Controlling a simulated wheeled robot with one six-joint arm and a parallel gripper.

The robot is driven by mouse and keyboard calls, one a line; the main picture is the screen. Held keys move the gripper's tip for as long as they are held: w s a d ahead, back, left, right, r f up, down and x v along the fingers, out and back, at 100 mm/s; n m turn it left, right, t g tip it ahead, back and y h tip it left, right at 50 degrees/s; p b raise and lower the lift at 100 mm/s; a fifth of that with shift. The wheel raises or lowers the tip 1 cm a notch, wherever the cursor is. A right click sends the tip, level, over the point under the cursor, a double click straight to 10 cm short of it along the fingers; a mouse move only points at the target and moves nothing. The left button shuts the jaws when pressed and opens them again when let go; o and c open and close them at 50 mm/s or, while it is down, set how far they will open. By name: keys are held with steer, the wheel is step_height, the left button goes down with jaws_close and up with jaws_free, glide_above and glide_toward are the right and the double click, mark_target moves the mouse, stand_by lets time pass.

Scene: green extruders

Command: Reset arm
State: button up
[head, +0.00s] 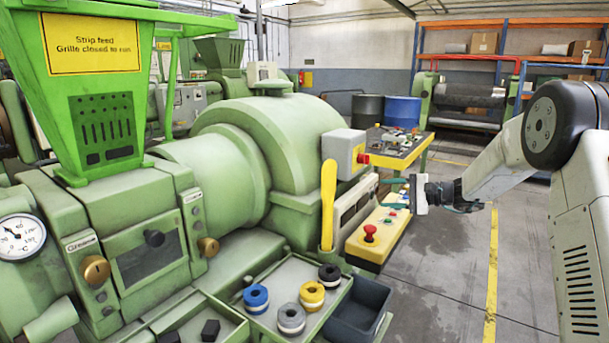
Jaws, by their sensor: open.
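My arm (490,165) reaches in from the right side of the head view, bent at a dark round joint. My gripper (388,194) points left, held in the air near the side of the green extruder (250,150). Its two dark fingers are apart, one above the other, and nothing shows between them. The fingers appear in front of a yellow control box (372,250) with a red button (370,232); I cannot tell the exact distance between them.
A grey tray (265,272) holds blue, yellow, grey and black rings, with a dark bin (358,308) beside it. A yellow handle (327,205) stands upright on the extruder. Behind are a cluttered workbench (400,150) and drums (402,112). Floor (440,275) at lower right is clear.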

steer(key=s+a+r+n+g+h, duration=0.1)
steer(key=s+a+n+g+h, duration=0.2)
steer(key=s, duration=1)
steer(key=s+a+n+g+h, duration=0.1)
steer(key=s+a+g+h, duration=0.3)
steer(key=s, duration=1)
steer(key=s+d+r+n+h, duration=0.1)
steer(key=s+d+n+h, duration=0.1)
steer(key=s, duration=1.1)
steer(key=s+d+r+n+h, duration=0.2)
steer(key=s+h, duration=0.3)
steer(key=s, duration=0.8)
steer(key=shift+d+n+t, duration=0.4)
steer(key=shift+d+n, duration=0.2)
steer(key=shift+d, duration=0.2)
